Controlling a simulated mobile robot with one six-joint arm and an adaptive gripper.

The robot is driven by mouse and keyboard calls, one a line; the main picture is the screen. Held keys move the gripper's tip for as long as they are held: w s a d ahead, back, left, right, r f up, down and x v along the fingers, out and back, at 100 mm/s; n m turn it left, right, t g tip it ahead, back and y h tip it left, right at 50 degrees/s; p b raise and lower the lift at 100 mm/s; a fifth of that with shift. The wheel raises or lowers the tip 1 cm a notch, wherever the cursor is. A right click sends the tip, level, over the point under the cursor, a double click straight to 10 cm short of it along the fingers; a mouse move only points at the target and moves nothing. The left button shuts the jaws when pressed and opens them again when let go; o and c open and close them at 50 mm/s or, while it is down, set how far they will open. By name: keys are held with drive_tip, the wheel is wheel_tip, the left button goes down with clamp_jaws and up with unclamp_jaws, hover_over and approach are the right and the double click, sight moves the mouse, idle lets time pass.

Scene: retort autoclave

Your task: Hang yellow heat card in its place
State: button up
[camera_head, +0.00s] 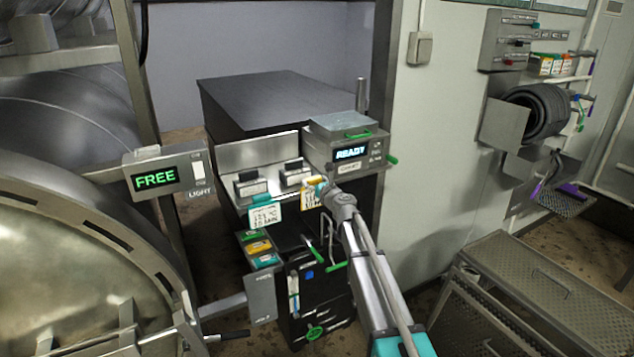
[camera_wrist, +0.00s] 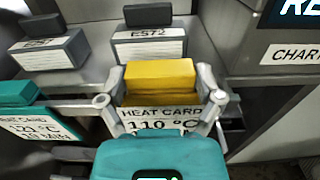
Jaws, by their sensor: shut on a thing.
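The yellow heat card (camera_wrist: 160,80) is between the two fingers of my gripper (camera_wrist: 160,98) in the wrist view. Its yellow top block faces me, and its white face reads "HEAT CARD 110 °C". In the head view the yellow card (camera_head: 310,197) is at the front edge of the grey shelf, partly hidden by my gripper (camera_head: 323,189). It is beside the rail (camera_wrist: 78,105) along the shelf front; I cannot tell whether it rests on it. A teal heat card (camera_wrist: 30,112) hangs on the rail to the left, also visible in the head view (camera_head: 264,213).
Two labelled blocks stand on the shelf, one marked ES72 (camera_wrist: 150,42). The READY box (camera_head: 345,150) is close on the right. Below left is a holder with coloured blocks (camera_head: 258,247). The FREE sign (camera_head: 160,178) and round vessel (camera_head: 80,260) are at left.

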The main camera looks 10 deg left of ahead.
drive_tip(key=shift+f+b, duration=0.8)
drive_tip(key=shift+f, duration=0.1)
idle(0.4)
drive_tip(key=o, duration=0.8)
drive_tip(key=shift+o, duration=0.2)
drive_tip(key=v, duration=1.2)
drive_tip(key=shift+r, duration=0.1)
